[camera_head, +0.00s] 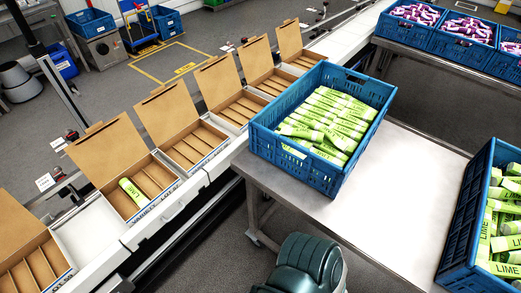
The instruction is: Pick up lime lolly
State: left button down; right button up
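One lime lolly (132,191) lies in the left part of an open cardboard box (111,197) on the conveyor. More lime lollies (507,240) fill a second blue crate (463,233) at the right edge, which is partly cut off. Neither of my grippers is in view.
Several open cardboard boxes with dividers line the conveyor (91,229), lids raised; those whose insides show look empty apart from the one lolly. The metal table (396,190) is bare between the crates. Blue crates of purple-wrapped items (467,27) stand at the upper right.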

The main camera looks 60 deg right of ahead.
aim_at(308, 135)
jog(key=z, duration=2)
